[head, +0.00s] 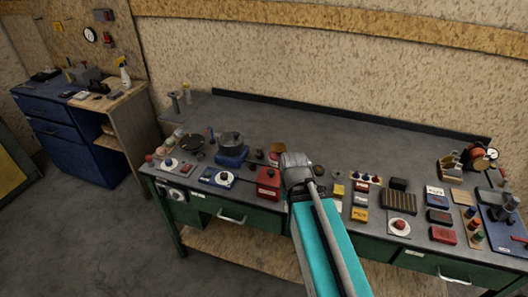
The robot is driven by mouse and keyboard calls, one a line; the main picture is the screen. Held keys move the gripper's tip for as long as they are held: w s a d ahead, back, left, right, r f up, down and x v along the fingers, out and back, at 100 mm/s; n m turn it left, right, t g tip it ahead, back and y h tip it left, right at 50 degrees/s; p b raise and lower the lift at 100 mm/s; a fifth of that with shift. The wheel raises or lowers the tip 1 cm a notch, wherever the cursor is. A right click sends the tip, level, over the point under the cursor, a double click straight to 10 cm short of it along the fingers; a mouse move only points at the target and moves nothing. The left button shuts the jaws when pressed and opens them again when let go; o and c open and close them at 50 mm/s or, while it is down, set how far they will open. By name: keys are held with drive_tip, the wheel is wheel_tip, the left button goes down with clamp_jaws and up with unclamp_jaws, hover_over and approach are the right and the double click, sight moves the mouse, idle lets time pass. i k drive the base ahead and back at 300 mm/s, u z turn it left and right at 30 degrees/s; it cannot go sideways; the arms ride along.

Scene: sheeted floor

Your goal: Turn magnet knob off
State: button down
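Several knob-like controls stand along the front of the green workbench (330,125). One is a dark knob on a white disc on a blue plate (222,178). Another is a small dark knob on a white disc (171,163) at the left end. A red knob on a pale square plate (400,226) sits to the right. I cannot tell which is the magnet knob; labels are too small to read. My gripper (293,163) is over the middle of the bench, just right of a red box (268,183). Its fingers are hidden, so its opening is unclear.
A dark pot on a blue base (231,150) and a black pan (193,146) stand left of my gripper. Several small boxes, a dark ribbed block (398,202) and a blue device (503,222) crowd the right. The bench's back strip is mostly clear.

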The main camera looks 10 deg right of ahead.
sight(400, 224)
drive_tip(key=z, duration=1.4)
